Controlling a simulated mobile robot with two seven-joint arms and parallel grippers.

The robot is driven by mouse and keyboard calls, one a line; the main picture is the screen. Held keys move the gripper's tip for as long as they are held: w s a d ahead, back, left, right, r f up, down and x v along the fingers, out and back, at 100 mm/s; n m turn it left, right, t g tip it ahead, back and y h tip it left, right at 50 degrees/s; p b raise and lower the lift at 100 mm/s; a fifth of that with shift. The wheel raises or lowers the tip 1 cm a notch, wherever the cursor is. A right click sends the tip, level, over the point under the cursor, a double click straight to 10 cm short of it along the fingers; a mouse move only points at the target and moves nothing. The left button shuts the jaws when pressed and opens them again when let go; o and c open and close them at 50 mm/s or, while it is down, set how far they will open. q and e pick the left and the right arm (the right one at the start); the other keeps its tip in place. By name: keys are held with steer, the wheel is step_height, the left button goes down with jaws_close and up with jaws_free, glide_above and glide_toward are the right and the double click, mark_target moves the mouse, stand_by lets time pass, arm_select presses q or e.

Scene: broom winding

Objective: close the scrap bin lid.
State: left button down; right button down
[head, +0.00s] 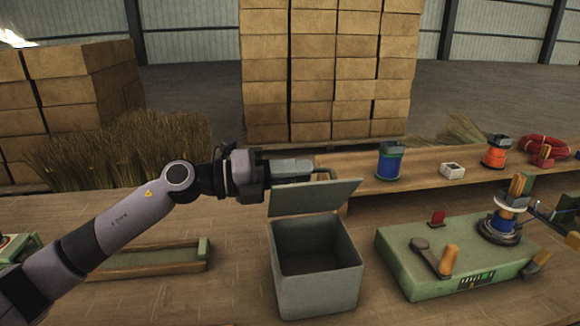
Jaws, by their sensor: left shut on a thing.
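The scrap bin (317,285) is a grey-green open-topped box on the workbench, near the middle of the head view. Its dark inside shows. The lid (314,198) is a flat grey-green panel raised at the bin's back edge, tilted well up from the opening. My left gripper (318,173) is at the lid's top edge, shut on what looks like the lid's handle or edge. The exact contact is partly hidden by the fingers. My right gripper is not in view.
A green winding machine (450,268) with levers stands right of the bin. A wooden tray (150,261) lies to the left. On the raised shelf behind are a blue spool (390,162), a white box (452,171), an orange spool (496,152) and a red coil (543,146).

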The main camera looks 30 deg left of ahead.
arm_select(q)
steer(key=s+d+f+m+b, duration=0.5)
steer(key=s+f+m+b, duration=0.1)
steer(key=f+m+b, duration=0.2)
steer(key=shift+s+d+f+m, duration=0.15)
steer(key=shift+s+f+m, duration=0.3)
steer(key=shift+f, duration=0.65)
steer(key=c, duration=1.2)
jaws_free()
steer(key=shift+o, duration=0.2)
